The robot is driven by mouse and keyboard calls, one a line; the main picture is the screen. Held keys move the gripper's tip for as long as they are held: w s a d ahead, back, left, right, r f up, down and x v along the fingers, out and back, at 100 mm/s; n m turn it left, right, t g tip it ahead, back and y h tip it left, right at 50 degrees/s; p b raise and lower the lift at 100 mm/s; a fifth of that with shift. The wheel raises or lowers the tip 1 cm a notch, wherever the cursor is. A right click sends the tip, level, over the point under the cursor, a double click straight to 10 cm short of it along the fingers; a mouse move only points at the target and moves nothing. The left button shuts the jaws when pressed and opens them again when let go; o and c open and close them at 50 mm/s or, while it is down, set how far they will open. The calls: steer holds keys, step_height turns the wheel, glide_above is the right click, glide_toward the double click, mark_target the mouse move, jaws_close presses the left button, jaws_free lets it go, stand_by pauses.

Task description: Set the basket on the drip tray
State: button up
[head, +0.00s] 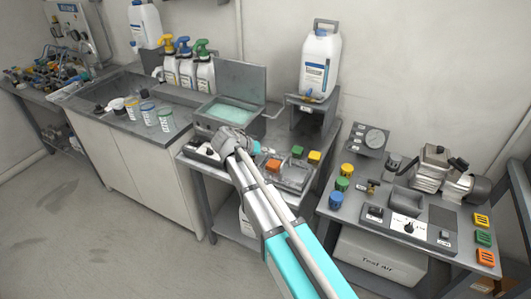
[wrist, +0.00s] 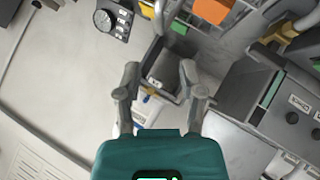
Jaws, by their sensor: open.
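My gripper (wrist: 160,72) is open in the wrist view, with its two grey fingers apart and nothing held between them. Beyond the fingers is a dark grey box-shaped stand (wrist: 166,58). In the head view my arm hides most of the gripper near the middle table. A shallow grey tray (head: 292,178) lies on that table, right of my arm; it may be the drip tray. I cannot clearly make out the basket. A metal tank (head: 210,126) with a raised lid and turquoise liquid stands behind my wrist; whether a basket sits inside cannot be told.
A white jug (head: 320,62) stands on a raised grey stand behind the tray. Orange (head: 273,165), green and yellow blocks are around the tray. Bottles and cups stand on the left counter. The floor is clear.

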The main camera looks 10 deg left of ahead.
steer(key=shift+d, duration=0.1)
steer(key=s+d+f+g+y, duration=0.3)
steer(key=s+d+y, duration=0.1)
steer(key=s+d, duration=0.6)
steer(key=s+d+f+n+g+y, duration=0.1)
steer(key=s+d+f+g+y, duration=0.2)
steer(key=s+d, duration=0.6)
steer(key=shift+s+d+f+g+y, duration=0.35)
steer(key=shift+d+f+y, duration=0.2)
steer(key=shift+d, duration=3.05)
